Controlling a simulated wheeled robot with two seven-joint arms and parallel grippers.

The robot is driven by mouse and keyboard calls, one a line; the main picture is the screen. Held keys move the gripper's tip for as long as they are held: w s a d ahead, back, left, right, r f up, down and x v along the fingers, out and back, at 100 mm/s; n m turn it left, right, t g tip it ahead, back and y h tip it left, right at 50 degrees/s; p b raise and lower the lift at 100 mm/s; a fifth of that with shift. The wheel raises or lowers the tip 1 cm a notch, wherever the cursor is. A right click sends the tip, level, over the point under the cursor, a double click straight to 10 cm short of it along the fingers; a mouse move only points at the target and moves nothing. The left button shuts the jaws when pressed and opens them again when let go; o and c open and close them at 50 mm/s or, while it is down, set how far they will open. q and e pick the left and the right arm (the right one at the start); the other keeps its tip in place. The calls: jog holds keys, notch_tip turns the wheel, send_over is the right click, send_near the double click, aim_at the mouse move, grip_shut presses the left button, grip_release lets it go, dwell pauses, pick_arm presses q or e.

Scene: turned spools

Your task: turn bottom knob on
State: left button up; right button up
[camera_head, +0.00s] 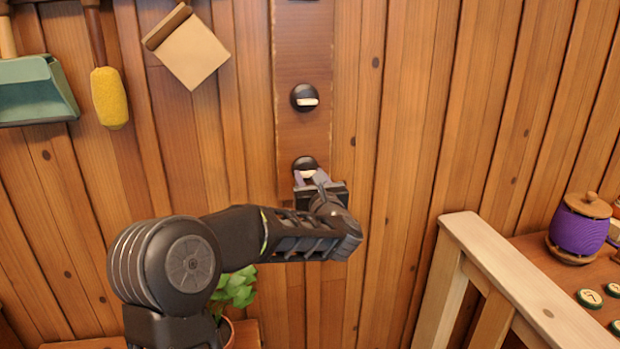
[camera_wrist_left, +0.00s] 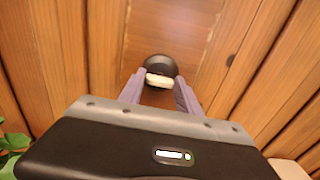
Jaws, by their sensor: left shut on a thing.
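The bottom knob (camera_head: 304,164) is a round black knob with a pale grip bar, low on a dark vertical wooden board (camera_head: 305,135). My left gripper (camera_head: 306,176) is at this knob, its fingers shut on the pale bar. In the left wrist view the bottom knob (camera_wrist_left: 161,66) shows between the tips of my left gripper (camera_wrist_left: 159,83), and its bar looks roughly level with a slight tilt. Another black knob (camera_head: 304,97) with a pale, nearly level bar sits above it on the board. My right gripper is in neither view.
A green dustpan (camera_head: 35,92), a yellow duster (camera_head: 109,98) and a tan square thing (camera_head: 188,50) hang on the plank wall at left. A potted plant (camera_head: 236,288) stands below. A pale wooden rail (camera_head: 510,275) and a purple spool (camera_head: 578,230) are at right.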

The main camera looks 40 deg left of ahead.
pick_arm(q)
grip_shut()
jog(key=shift+w+d+f+m+b, duration=0.15)
jog(key=shift+m+b, duration=1.1)
jog(key=shift+m, duration=3.25)
jog(key=shift+d+f+m+b, duration=0.1)
jog(key=shift+m+b, duration=1.15)
jog(key=shift+m, duration=3.25)
jog(key=shift+a, duration=0.1)
jog(key=o, duration=1.3)
grip_release()
jog(key=shift+o, duration=0.2)
